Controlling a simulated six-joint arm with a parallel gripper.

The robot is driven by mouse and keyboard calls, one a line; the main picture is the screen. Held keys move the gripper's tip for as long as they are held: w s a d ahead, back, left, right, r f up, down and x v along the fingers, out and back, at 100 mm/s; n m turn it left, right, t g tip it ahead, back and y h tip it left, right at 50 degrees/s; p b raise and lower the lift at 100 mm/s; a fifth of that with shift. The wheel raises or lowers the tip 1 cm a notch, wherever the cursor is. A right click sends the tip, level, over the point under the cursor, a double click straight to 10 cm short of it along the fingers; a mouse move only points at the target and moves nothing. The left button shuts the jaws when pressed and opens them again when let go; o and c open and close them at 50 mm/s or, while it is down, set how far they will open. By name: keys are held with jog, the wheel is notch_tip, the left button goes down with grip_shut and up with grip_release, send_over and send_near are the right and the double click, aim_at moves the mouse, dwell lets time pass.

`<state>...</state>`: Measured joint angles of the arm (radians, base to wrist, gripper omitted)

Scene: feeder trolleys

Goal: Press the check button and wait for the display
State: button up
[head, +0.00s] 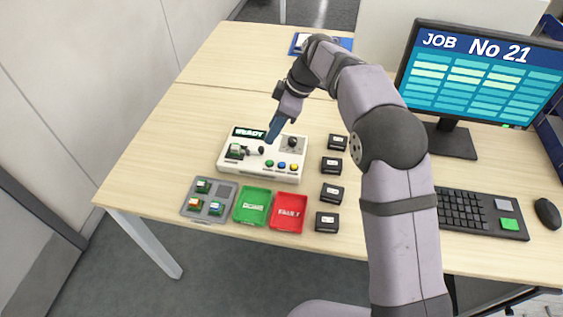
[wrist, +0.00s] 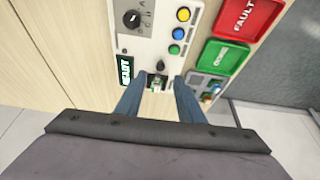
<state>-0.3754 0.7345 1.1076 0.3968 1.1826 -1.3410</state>
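The white test box (head: 262,172) stands on the table, its display (head: 249,133) reading READY. It carries a blue button (head: 269,163), a green button (head: 282,165) and a yellow button (head: 294,167); I cannot tell which is the check button. A small green module (head: 236,152) sits at its left end, beside a black knob (head: 261,150). My gripper (head: 271,138) hovers over the box near the display. In the wrist view my gripper (wrist: 159,90) is open and empty, its fingers apart, with the module (wrist: 156,82) visible beyond the gap.
A grey tray (head: 188,213) with several modules, a green tray (head: 251,207) and a red FAULT tray (head: 288,213) lie in front. Several black boxes (head: 331,165) stand right of the test box. A monitor (head: 480,72) shows JOB No 21 behind a keyboard (head: 465,211). Left table is clear.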

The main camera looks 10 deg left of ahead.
grip_shut()
dwell(1.7)
